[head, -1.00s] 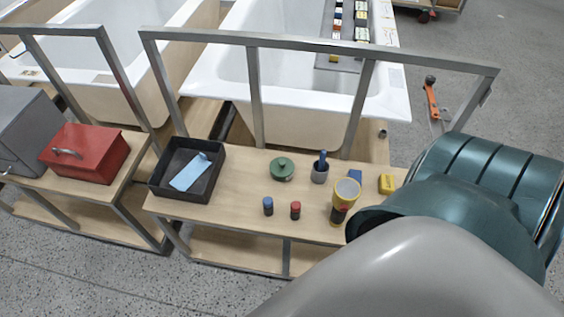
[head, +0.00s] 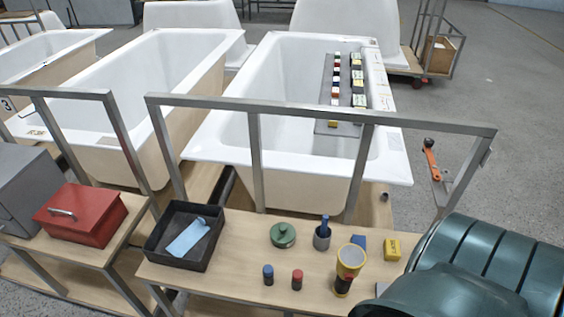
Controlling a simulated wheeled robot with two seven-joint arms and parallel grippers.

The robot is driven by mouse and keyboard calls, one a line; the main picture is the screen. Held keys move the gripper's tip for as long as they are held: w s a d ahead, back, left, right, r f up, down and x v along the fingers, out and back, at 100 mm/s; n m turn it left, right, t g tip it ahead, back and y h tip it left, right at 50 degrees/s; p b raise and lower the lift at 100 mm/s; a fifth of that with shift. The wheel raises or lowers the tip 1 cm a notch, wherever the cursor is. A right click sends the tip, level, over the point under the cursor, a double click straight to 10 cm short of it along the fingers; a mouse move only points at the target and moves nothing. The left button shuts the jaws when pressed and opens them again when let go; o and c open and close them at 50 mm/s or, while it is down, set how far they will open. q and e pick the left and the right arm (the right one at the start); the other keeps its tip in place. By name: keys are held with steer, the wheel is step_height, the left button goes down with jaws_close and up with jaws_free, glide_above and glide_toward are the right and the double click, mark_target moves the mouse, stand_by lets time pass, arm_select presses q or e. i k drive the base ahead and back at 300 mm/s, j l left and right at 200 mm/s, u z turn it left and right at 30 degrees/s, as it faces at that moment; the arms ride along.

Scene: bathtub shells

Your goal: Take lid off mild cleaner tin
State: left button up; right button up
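A low round green container (head: 283,235) with a knobbed top stands on the wooden bench, right of the black tray. A small blue-topped tin (head: 268,274) and a small red-topped tin (head: 297,279) stand upright side by side in front of it. I cannot read any label, so I cannot tell which is the mild cleaner tin. All their tops appear to be on. Neither of my grippers shows. A large dark green part at the lower right, seemingly my own arm, covers the bench's right end.
A metal rail (head: 320,111) runs behind. A red toolbox (head: 82,236) is left; bathtubs (head: 205,146) stand behind.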

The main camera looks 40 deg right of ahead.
mark_target(281, 233)
steer(key=i+j, duration=0.1)
steer(key=j, duration=0.45)
steer(key=z, duration=1.65)
steer(key=i+j, duration=0.05)
